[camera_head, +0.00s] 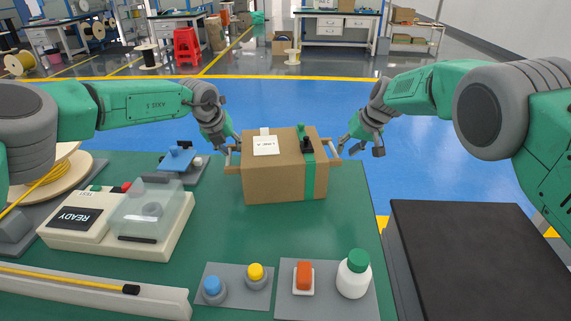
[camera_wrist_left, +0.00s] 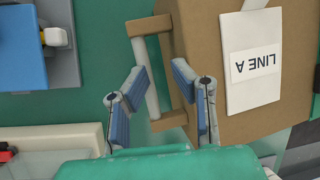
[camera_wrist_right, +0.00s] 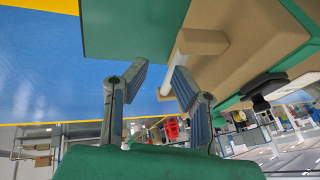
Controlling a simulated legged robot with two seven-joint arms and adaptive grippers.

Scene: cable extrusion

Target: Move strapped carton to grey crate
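The brown strapped carton (camera_head: 265,180) stands on the green table near its far edge, with a green strap (camera_head: 316,178), a white label and a light bar handle on each side. My left gripper (camera_head: 231,143) is at the left handle. In the left wrist view its open fingers (camera_wrist_left: 160,92) straddle the handle bar (camera_wrist_left: 146,78). My right gripper (camera_head: 358,146) is at the right handle. In the right wrist view its fingers (camera_wrist_right: 156,85) are apart, with the handle bar (camera_wrist_right: 178,62) close to one finger. I cannot tell whether either touches. No clear grey crate is identifiable.
A black-topped grey block (camera_head: 480,255), possibly the crate, stands right of the table. A tester with a clear cover (camera_head: 150,212), a cable spool (camera_head: 50,175), buttons (camera_head: 234,284) and a white bottle (camera_head: 354,275) occupy the table. Bare green tabletop lies in front of the carton.

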